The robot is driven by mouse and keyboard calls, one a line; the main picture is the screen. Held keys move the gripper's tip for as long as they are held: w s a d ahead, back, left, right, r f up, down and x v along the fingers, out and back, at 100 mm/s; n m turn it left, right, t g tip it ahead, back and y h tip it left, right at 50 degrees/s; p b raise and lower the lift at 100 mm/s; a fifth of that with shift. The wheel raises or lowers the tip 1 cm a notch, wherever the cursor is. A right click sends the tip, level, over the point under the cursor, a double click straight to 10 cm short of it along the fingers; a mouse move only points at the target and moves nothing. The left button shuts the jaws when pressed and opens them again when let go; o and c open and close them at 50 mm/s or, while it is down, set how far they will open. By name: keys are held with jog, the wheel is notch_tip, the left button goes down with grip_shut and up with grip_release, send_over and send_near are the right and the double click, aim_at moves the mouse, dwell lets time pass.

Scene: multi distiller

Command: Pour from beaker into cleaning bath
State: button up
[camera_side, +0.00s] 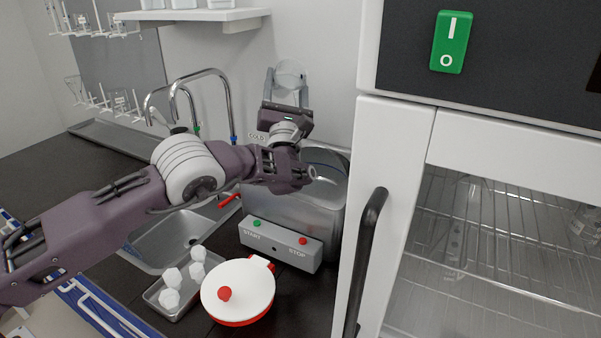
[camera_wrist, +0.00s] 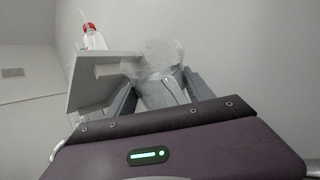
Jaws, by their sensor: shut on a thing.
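My gripper (camera_side: 287,92) is raised above the back of the cleaning bath and points up toward the wall. Its fingers are shut on a clear glass beaker (camera_side: 291,73), which shows at the top of the gripper. In the wrist view the beaker (camera_wrist: 164,72) sits between the two grey fingers. Its tilt and any liquid in it are hard to make out. The cleaning bath (camera_side: 298,207) is a steel tank with a front panel marked START and STOP. It stands below my gripper, and my arm hides part of its opening.
A tall white cabinet (camera_side: 397,180) with a black handle stands close on the right. A sink (camera_side: 178,240) with curved taps (camera_side: 188,90) lies left of the bath. A white-lidded red pot (camera_side: 238,290) and a tray of white pieces (camera_side: 160,296) sit in front. A shelf (camera_side: 195,15) hangs upper left.

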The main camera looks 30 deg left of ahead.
aim_at(286, 63)
jog(key=shift+r, duration=0.3)
jog(key=shift+r+m+t, duration=0.3)
jog(key=shift+r+t, duration=0.2)
jog(key=shift+r, duration=0.15)
jog(key=shift+s+r+m+t+h, duration=0.1)
jog(key=shift+r+m+t+h, duration=0.2)
jog(key=shift+r+m+t, duration=0.55)
